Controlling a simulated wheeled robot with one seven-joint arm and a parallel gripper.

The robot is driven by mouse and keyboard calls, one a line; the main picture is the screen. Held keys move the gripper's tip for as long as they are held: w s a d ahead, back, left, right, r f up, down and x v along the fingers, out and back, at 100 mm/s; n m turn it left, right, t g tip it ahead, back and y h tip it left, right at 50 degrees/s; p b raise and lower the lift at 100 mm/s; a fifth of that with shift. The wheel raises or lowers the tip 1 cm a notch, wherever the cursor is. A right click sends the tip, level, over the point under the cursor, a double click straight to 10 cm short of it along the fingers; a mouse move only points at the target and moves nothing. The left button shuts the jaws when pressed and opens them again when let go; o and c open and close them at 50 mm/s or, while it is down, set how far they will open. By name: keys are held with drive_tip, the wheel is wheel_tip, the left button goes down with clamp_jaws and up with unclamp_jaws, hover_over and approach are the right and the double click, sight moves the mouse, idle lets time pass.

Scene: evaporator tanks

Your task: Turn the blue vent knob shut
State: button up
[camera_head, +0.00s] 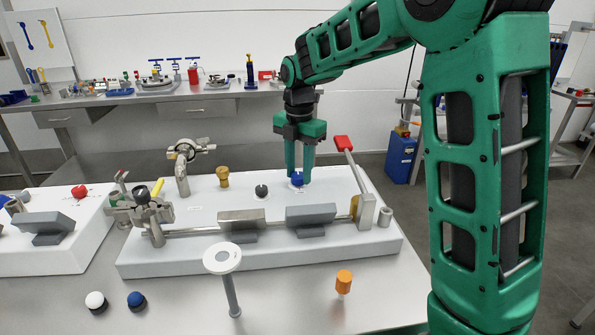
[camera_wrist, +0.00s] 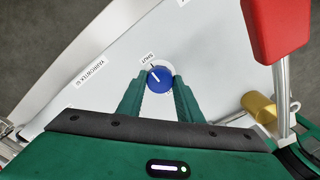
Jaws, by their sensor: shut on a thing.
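The blue vent knob (camera_head: 297,180) stands on the top of the white panel box, toward its back right. In the wrist view the round blue knob (camera_wrist: 159,79) has a white pointer line and sits on a white disc. A label that seems to read "SHUT" is beside it, and the line slants toward the upper left, near that label. My gripper (camera_head: 299,178) points down from above, with its green fingers around the knob. In the wrist view my gripper (camera_wrist: 159,90) has one finger on each side of the knob, closed on it.
A red-handled lever (camera_head: 343,144) rises right of the knob; its red handle (camera_wrist: 276,25) is close by in the wrist view. A brass cylinder (camera_wrist: 259,107) is near it. A black knob (camera_head: 261,190) and a brass fitting (camera_head: 223,177) stand to the left. Grey blocks (camera_head: 311,214) lie in front.

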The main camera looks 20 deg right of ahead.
sight(299, 174)
drive_tip(key=shift+w+r, duration=0.1)
drive_tip(key=shift+w, duration=0.1)
drive_tip(key=o, duration=1)
drive_tip(key=shift+o, duration=0.2)
drive_tip(key=shift+s, duration=0.1)
wheel_tip(299, 174, up, 11)
drive_tip(key=shift+f, duration=0.2)
